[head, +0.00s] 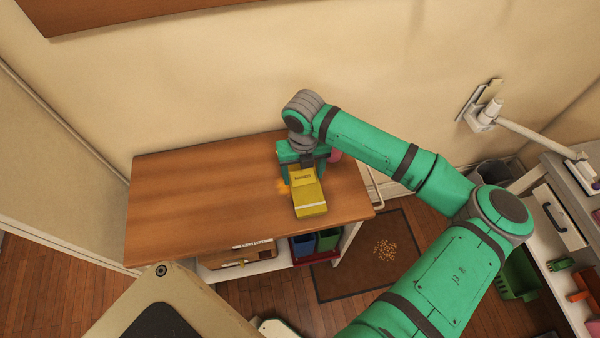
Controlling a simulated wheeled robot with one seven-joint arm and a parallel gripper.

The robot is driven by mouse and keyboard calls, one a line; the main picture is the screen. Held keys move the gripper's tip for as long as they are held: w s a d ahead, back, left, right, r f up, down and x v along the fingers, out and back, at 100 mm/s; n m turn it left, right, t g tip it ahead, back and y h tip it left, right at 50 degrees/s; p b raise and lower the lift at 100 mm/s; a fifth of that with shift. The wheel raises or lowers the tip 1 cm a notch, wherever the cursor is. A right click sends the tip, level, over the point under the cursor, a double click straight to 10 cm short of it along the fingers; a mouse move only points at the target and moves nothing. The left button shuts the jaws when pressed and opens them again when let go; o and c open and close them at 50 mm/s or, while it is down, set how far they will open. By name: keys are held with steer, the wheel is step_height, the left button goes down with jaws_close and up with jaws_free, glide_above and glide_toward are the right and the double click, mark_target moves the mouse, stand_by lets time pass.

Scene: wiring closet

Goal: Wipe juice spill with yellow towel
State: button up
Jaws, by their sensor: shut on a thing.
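The yellow towel (308,196) is folded into a flat pad with a pale stripe across its near part. It lies at or just above the right half of the wooden table top (200,205). My gripper (305,166) is shut on the far end of the towel; the fingertips are partly hidden. An orange juice spill (283,187) shows at the left edge of the towel; the towel and gripper hide the rest. I cannot tell whether the towel presses on the table.
A pink object (335,155) stands behind my gripper, mostly hidden. The left half of the table top is clear. A cardboard box (236,257) and coloured bins (327,239) sit below. A dark mat (365,262) with crumbs lies on the floor. A wall-mounted arm (515,122) is at right.

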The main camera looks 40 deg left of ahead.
steer(key=shift+s+a+f, duration=0.15)
steer(key=shift+s+a, duration=1.25)
steer(key=shift+s, duration=0.25)
steer(key=shift+w+d, duration=1.4)
steer(key=shift+w, duration=0.25)
steer(key=shift+s+a, duration=0.1)
steer(key=shift+s+a+f, duration=0.1)
steer(key=shift+s+a, duration=1.25)
steer(key=shift+s, duration=0.3)
